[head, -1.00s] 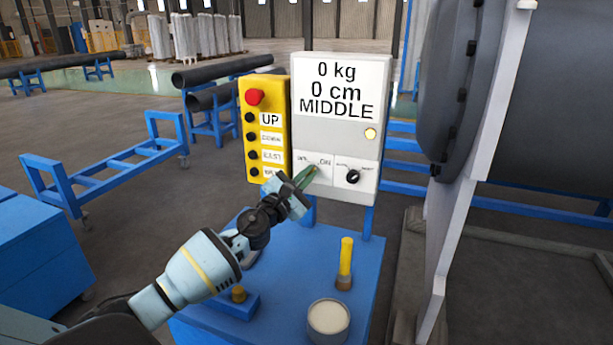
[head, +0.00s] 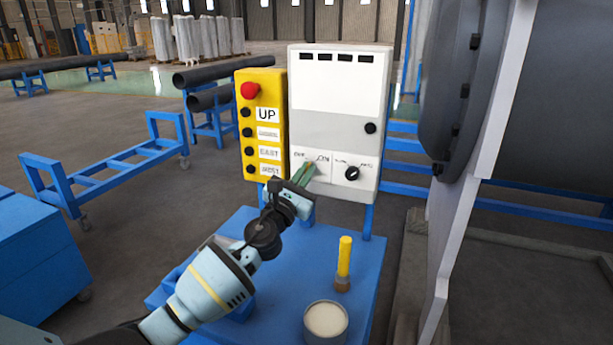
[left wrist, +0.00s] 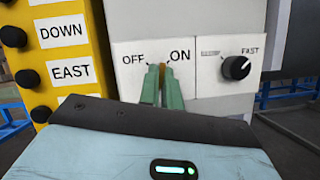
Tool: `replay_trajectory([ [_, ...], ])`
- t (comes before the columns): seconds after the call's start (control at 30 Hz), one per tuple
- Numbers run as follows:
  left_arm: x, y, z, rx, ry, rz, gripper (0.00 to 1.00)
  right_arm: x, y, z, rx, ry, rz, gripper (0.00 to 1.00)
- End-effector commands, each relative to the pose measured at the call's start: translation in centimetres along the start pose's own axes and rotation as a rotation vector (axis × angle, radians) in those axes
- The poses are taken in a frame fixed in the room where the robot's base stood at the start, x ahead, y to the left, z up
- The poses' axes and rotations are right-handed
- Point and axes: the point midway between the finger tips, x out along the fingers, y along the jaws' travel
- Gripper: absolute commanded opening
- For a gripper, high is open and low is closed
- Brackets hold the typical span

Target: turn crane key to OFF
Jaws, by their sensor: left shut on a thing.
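The crane key sits on the white control box (head: 335,110), under a label with OFF at left and ON at right. In the left wrist view a small brownish part of the key (left wrist: 163,72) shows between my green fingertips, pointing up between the two words. My left gripper (head: 305,172) is shut on the key, its fingers against the lower left of the box; it also shows in the left wrist view (left wrist: 161,85). Most of the key is hidden by the fingers. My right gripper is not in view.
A yellow button panel (head: 262,125) with a red knob stands just left of the box. A black speed knob (head: 351,173) is to the right of the key. A yellow-handled tool (head: 344,262) and a round can (head: 326,322) stand on the blue table (head: 285,270).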

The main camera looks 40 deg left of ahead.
Motion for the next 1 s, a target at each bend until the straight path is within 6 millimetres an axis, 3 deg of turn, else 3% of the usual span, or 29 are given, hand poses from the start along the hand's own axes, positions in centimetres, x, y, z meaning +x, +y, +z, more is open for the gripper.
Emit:
replay_trajectory([
  [1.0, 0.22, -0.40, 0.50, -0.843, -0.003, 0.350, 0.00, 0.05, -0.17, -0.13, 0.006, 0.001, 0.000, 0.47],
])
